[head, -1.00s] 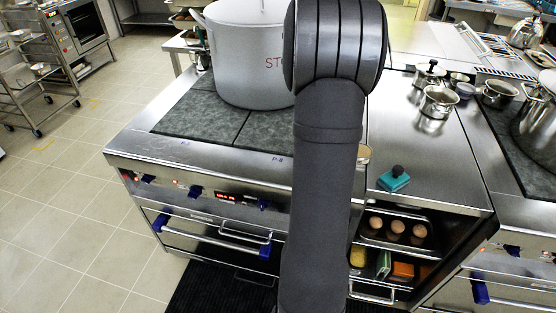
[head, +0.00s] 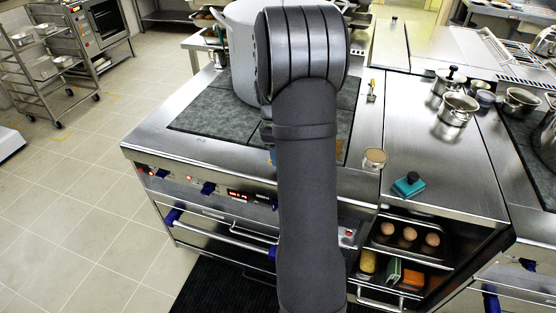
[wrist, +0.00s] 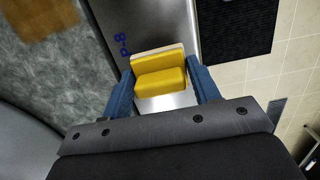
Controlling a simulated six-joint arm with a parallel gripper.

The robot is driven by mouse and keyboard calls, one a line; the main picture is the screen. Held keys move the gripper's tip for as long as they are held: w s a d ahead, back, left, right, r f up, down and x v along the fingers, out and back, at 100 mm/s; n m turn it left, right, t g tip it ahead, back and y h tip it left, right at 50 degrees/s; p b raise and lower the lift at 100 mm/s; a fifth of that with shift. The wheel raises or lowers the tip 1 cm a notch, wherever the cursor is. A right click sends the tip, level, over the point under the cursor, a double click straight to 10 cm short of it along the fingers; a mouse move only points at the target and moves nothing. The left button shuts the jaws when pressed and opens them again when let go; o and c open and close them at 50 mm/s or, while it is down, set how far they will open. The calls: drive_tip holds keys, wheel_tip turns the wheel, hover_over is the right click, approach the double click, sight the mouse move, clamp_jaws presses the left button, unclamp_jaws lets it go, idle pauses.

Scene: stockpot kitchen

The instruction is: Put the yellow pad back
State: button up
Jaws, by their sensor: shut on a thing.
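In the wrist view, a yellow pad (wrist: 161,82) with a pale layer along its far edge sits between the two blue fingers of my gripper (wrist: 161,87). My gripper is shut on it and holds it over the cooker's steel front strip (wrist: 166,25), near the blue marking "P-8". In the head view my arm hides the pad and most of the gripper. Another yellow item (head: 367,262) stands in the open lower compartment of the counter, beside a green-and-white item (head: 393,271) and an orange item (head: 412,279).
A large stockpot (head: 242,62) stands on the cooktop (head: 215,115), partly behind my arm. A tray (head: 381,237) with brown round things sits above the lower compartment. Pots stand at the back right.

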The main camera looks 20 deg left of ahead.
drive_tip(key=shift+a+f, duration=0.1)
drive_tip(key=shift+f, duration=1.9)
drive_tip(key=shift+f, duration=0.1)
drive_tip(key=o, duration=0.9)
drive_tip(key=shift+f, duration=0.1)
drive_tip(key=r, duration=0.4)
drive_tip(key=a+r, duration=0.1)
drive_tip(key=r, duration=0.7)
drive_tip(key=shift+a+r, duration=0.15)
drive_tip(key=shift+a, duration=0.05)
